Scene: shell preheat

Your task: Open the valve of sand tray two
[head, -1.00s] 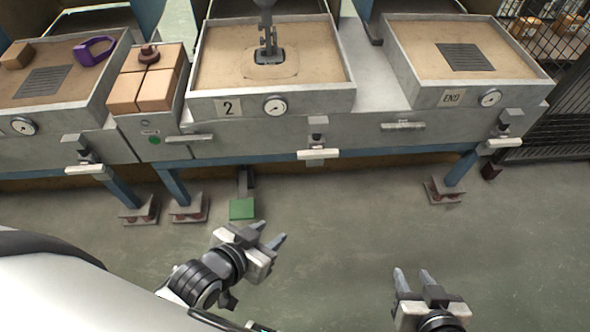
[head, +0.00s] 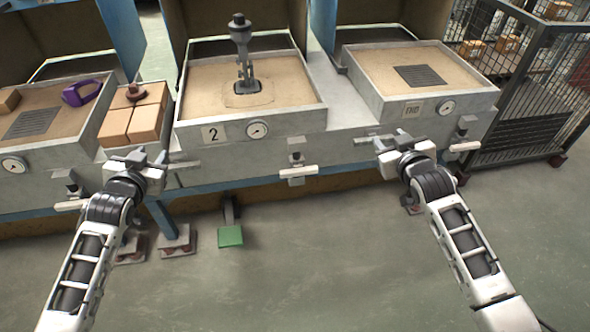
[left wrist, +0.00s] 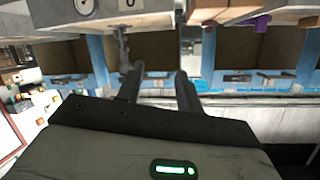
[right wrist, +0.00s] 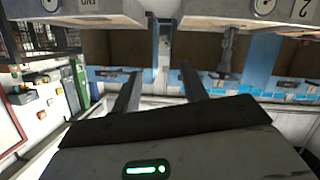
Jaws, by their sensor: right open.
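Sand tray two (head: 310,118) is the middle sand-filled tray, with a "2" plate (head: 213,133) and a round gauge (head: 258,130) on its front. Below its front right part is a valve (head: 297,162) with a white bar handle (head: 298,172) lying roughly level. My left gripper (head: 141,156) is open and empty, in front of the brick shelf, left of the valve. Its two fingers stand apart in the left wrist view (left wrist: 158,88). My right gripper (head: 400,143) is open and empty, in front of the END tray's front, right of the valve. Neither touches the valve.
The END tray (head: 478,103) is at the right, with its own valve (head: 463,140). Bricks (head: 133,122) sit left of tray two. A purple object (head: 82,92) lies in the left tray. A green pedal (head: 230,237) is near the floor. The front floor is clear.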

